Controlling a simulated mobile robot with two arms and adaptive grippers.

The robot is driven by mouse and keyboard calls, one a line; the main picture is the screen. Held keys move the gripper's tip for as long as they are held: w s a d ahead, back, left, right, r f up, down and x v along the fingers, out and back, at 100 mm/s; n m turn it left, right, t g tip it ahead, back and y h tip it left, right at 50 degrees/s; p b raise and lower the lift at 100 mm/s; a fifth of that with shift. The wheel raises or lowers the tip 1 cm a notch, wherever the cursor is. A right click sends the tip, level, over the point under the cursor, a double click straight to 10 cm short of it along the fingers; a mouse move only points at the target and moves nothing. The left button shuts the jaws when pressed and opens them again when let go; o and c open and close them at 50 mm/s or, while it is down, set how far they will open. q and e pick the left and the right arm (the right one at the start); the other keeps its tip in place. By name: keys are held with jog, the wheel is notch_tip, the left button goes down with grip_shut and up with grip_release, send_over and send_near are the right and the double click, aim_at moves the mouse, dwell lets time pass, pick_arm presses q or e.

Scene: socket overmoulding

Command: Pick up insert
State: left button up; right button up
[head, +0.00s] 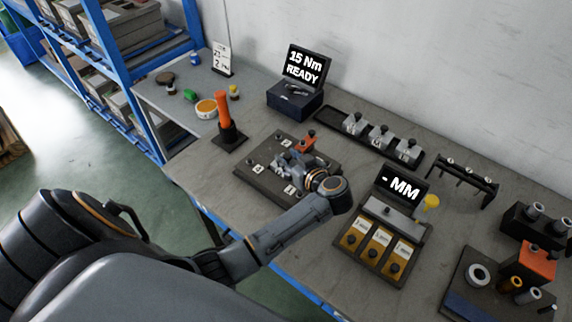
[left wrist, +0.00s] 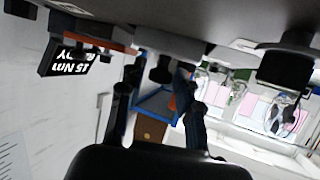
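My left gripper (head: 288,162) is low over the dark plate (head: 262,184) with numbered white labels, close to the orange-red clamp (head: 305,145). In the left wrist view its two dark fingers (left wrist: 160,112) stand apart, with background showing between them and no part visibly held. The arm and gripper hide part of the plate. No part is labelled as the insert; grey metal blocks with dark knobs (head: 380,137) stand in a black tray (head: 334,119) behind the plate, and metal cylindrical parts (head: 533,211) stand at the far right. My right gripper is not in view.
A "15 Nm READY" display box (head: 295,98) stands behind the plate. An orange-handled tool (head: 224,112) stands upright to its left. A "- MM" gauge unit (head: 383,232) with yellow panels is to its right. A black rack (head: 463,180) is at the back. Bare tabletop lies between them.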

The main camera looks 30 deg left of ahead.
pick_arm(q)
jog(key=shift+w+a+f, duration=0.2)
jog(key=shift+a+f, duration=0.05)
jog(key=shift+a, duration=0.2)
jog(key=shift+d, duration=0.1)
jog(key=shift+c, duration=0.2)
grip_shut()
jog(key=shift+r, duration=0.25)
